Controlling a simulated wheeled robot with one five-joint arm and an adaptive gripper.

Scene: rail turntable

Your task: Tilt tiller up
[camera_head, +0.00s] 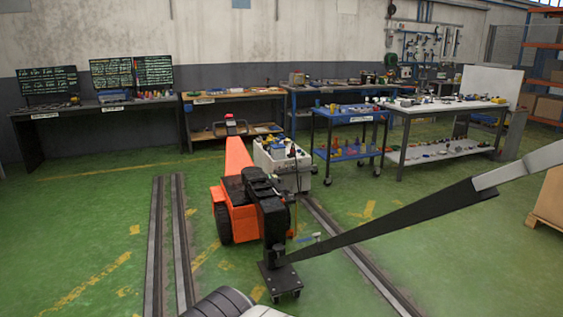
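An orange and black wheeled machine (239,208) stands on the green floor in the middle of the view. A tapered orange part (237,156) rises at its far end, with a red and black handle (232,126) at the top that looks like the tiller. The handle is small and its exact tilt is hard to judge. A black upright section of the machine (272,215) faces me, with a small castered plate (280,279) at its foot. I cannot make out my gripper, so its position relative to the handle does not show.
A long dark bar (380,228) with a pale grey end crosses the front right. Floor rails (181,245) run on both sides of the machine. A grey bin (283,163), a blue cart (350,151) and workbenches stand behind. Open floor lies left.

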